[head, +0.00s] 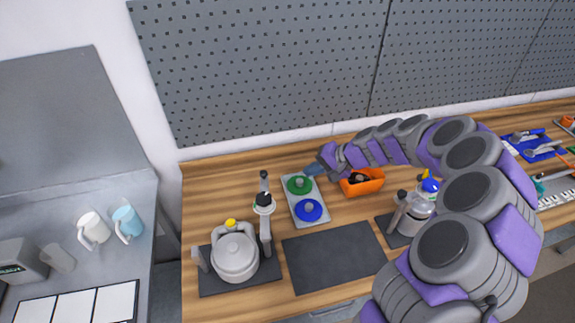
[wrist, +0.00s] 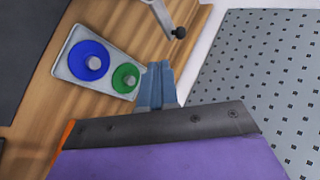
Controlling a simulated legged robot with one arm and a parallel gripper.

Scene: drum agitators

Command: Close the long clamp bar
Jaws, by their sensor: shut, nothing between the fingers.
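My gripper (head: 311,169) reaches over the back of the wooden counter, just beyond the tray with the green and blue discs. Its blue fingers (wrist: 157,82) are together and empty in the wrist view. A grey lidded drum (head: 235,258) stands at the left. An upright grey bar (head: 265,232) rises at its right side, with a black-tipped part (head: 264,182) above; this looks like the long clamp bar, standing up. In the wrist view, a grey bar end with a black knob (wrist: 178,32) shows beyond the fingers. My gripper is apart from it.
A tray (head: 321,219) holds a green disc (head: 300,184) and a blue disc (head: 308,210). An orange bin (head: 372,186) stands right of my gripper. A second drum (head: 412,222) is partly behind my arm. A pegboard (head: 270,70) backs the counter. A dark mat (head: 333,256) is bare.

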